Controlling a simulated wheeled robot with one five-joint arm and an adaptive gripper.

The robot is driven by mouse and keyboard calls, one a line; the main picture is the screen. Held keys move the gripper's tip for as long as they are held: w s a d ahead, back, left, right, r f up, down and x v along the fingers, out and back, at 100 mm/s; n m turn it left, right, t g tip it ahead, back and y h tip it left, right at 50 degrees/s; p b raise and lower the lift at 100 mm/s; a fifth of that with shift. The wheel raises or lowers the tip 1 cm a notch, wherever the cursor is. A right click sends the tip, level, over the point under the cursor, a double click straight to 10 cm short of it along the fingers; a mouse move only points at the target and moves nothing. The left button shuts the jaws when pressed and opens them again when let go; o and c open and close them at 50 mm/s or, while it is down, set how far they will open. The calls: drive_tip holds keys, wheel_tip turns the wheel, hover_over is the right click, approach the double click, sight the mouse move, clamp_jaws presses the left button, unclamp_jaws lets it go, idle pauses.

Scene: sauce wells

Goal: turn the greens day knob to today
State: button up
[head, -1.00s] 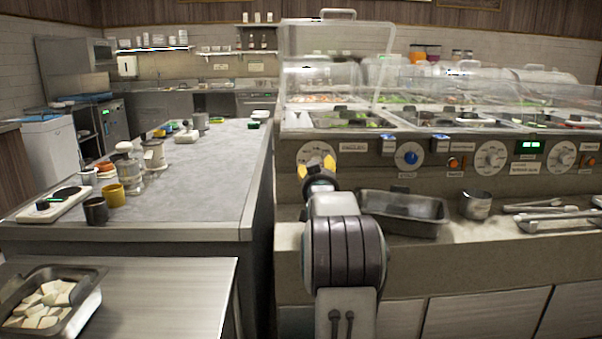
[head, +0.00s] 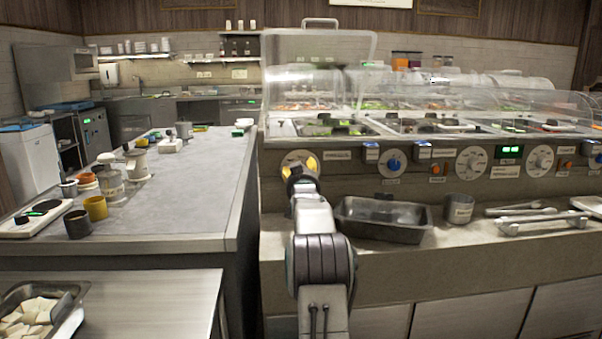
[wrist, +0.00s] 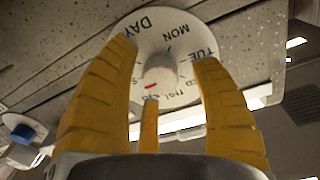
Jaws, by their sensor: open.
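A round white day dial (wrist: 178,28) with black lettering (DAY, MON, TUE and more) faces the wrist camera. Its pale central knob (wrist: 160,72) sits between my yellow fingers, and a red mark shows near the knob's lower edge. My gripper (wrist: 165,58) is open, one finger on each side of the knob and a third below. I cannot tell whether any finger touches it. In the head view my gripper (head: 299,170) covers much of the leftmost dial (head: 300,157) on the counter front. The label beside that dial is too small to read.
Right of it are a blue knob (head: 393,166) and other white dials (head: 471,162). A metal pan (head: 385,220), a metal cup (head: 459,208) and tongs (head: 530,222) rest on the ledge below. A grey-topped table (head: 190,190) stands left.

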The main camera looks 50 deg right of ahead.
drive_tip(key=shift+w+d, duration=0.1)
drive_tip(key=shift+c, duration=0.4)
clamp_jaws()
idle(0.3)
drive_tip(key=shift+m, duration=0.3)
drive_tip(key=shift+w+m+b, duration=0.1)
drive_tip(key=shift+m+b, duration=0.2)
drive_tip(key=shift+m, duration=3.8)
drive_tip(key=shift+a, duration=0.2)
